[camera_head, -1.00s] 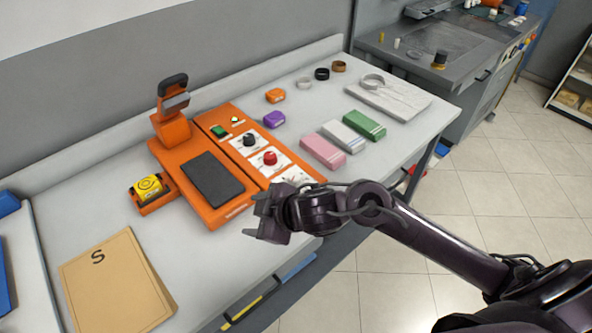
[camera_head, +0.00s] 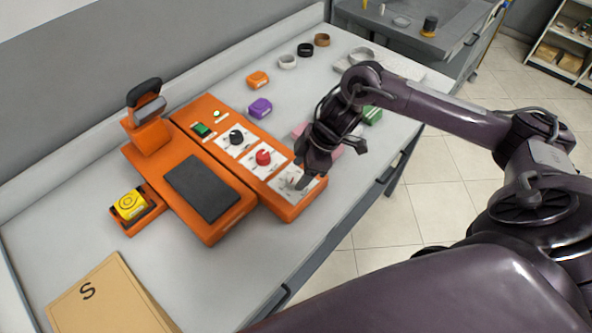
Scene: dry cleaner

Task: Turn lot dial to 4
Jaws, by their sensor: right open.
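An orange control panel (camera_head: 213,112) on the worktop carries a row of dials on white plates. A black dial (camera_head: 236,137) is farthest, a red dial (camera_head: 263,157) is in the middle, and a pale grey dial (camera_head: 290,182) is at the near end. The labels are too small to read, so I cannot tell by name which is the lot dial. My right gripper (camera_head: 303,178) is open, pointing down at the near-end plate beside the grey dial and partly covering it. I cannot tell whether it touches the dial. My left gripper is out of view.
An orange machine with a dark pad (camera_head: 204,185) stands left of the panel. A pink block (camera_head: 334,151) is partly behind my right gripper.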

